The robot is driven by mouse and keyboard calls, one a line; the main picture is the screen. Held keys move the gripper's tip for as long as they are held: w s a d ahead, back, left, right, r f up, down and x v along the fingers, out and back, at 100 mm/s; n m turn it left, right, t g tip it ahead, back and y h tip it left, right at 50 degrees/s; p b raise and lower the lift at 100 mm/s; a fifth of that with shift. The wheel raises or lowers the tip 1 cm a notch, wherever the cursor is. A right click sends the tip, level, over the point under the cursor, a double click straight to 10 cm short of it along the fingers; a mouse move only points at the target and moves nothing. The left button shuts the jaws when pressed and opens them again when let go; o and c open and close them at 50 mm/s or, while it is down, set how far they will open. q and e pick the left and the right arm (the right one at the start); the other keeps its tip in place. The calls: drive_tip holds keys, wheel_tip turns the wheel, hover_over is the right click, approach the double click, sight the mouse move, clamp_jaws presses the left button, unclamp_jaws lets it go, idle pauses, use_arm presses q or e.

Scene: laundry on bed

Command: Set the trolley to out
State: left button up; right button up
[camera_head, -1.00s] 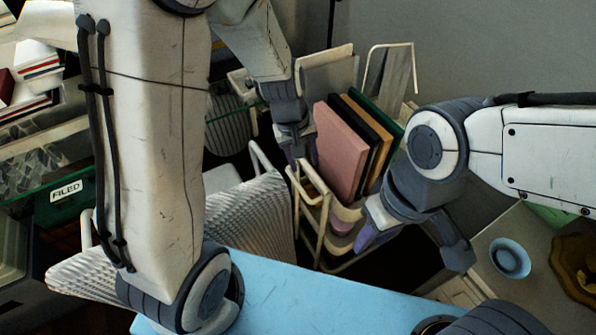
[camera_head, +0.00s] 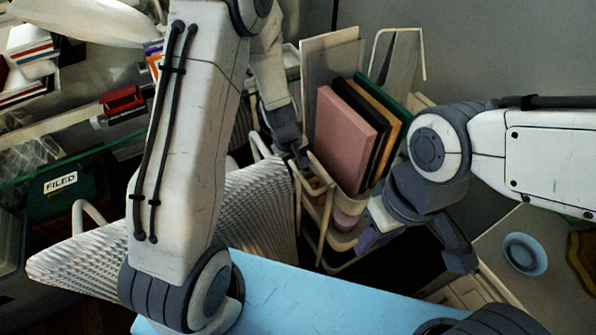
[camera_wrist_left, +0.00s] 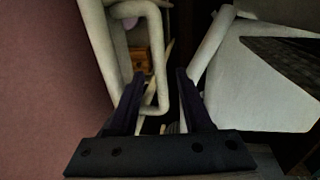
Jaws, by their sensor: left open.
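The trolley is a cream tube-framed cart (camera_head: 327,222) in the middle of the head view, with trays and upright boards or folders in its top. A pink board (camera_head: 345,140) is at the front, with black, tan and green ones behind it. My left gripper (camera_head: 303,160) is at the trolley's left end, its fingertips mostly hidden in the head view. In the left wrist view, my left gripper (camera_wrist_left: 160,74) is open, with a cream tube loop (camera_wrist_left: 157,50) showing between and beyond its fingers. Contact cannot be told. My right gripper (camera_head: 372,236) is at the trolley's right side, its fingers partly hidden.
A ribbed pale basket or chair (camera_head: 255,200) stands close left of the trolley. A light blue surface (camera_head: 310,295) lies in front. A blue bowl (camera_head: 525,254) sits on a surface at right. A green box labelled FILED (camera_head: 65,195) is at left.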

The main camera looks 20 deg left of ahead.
use_arm(q)
clamp_jaws()
idle(1.5)
